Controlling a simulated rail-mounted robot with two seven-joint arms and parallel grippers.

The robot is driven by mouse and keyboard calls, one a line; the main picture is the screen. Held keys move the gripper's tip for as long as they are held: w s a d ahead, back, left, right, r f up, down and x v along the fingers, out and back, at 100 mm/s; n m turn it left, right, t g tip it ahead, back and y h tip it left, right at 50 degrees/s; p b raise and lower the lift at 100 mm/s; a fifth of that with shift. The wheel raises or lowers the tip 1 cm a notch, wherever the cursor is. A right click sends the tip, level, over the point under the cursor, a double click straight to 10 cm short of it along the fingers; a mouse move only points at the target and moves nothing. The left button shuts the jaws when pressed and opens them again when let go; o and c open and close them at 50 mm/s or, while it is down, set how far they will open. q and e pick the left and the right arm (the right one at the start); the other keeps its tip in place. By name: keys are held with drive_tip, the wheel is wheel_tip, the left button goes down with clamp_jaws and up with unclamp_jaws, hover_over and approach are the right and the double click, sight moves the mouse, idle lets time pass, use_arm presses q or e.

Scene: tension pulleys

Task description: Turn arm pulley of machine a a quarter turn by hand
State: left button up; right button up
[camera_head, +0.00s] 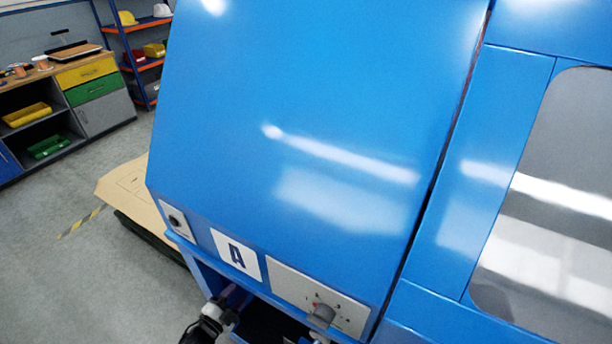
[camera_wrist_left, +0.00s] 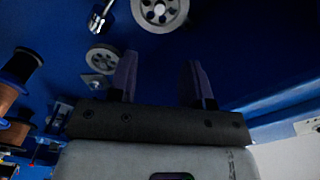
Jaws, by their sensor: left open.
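Machine A (camera_head: 300,120) is a large blue cabinet, with an "A" label (camera_head: 236,255) low on its front. In the left wrist view, a grey spoked pulley (camera_wrist_left: 160,12) is at the top edge, partly cut off, and a smaller grey pulley (camera_wrist_left: 103,58) is left of the fingers. I cannot tell which is the arm pulley. My left gripper (camera_wrist_left: 159,75) is open, with nothing between its fingers. It is apart from the upper pulley; its left finger overlaps the smaller one's edge in the picture. Part of my left arm shows at the bottom of the head view.
A control plate (camera_head: 318,300) with a grey knob is right of the label. A dark spool (camera_wrist_left: 20,66) and a copper-coloured spool (camera_wrist_left: 8,98) stand at the left of the wrist view. A workbench (camera_head: 75,85) and a shelf (camera_head: 135,50) are far back left, with open floor before them.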

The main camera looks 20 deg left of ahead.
use_arm(q)
drive_tip(key=s+a+f+n+g+y, duration=0.1)
drive_tip(key=a+f+n+g+y, duration=0.3)
drive_tip(key=f+n+g, duration=0.1)
drive_tip(key=s+d+r+n+g+h+p, duration=0.25)
drive_tip(key=s+d+r+n+g, duration=0.4)
drive_tip(key=s+d+r, duration=1.1)
drive_tip(key=s+d+r+m+g+p, duration=0.1)
drive_tip(key=s+d+g+p, duration=0.25)
drive_tip(key=s, duration=0.45)
wheel_tip(320, 180, up, 38)
drive_tip(key=w+p, duration=0.1)
drive_tip(key=p, duration=3.6)
drive_tip(key=shift+t, duration=0.3)
drive_tip(key=shift+d+h, duration=0.1)
drive_tip(key=shift+h, duration=0.15)
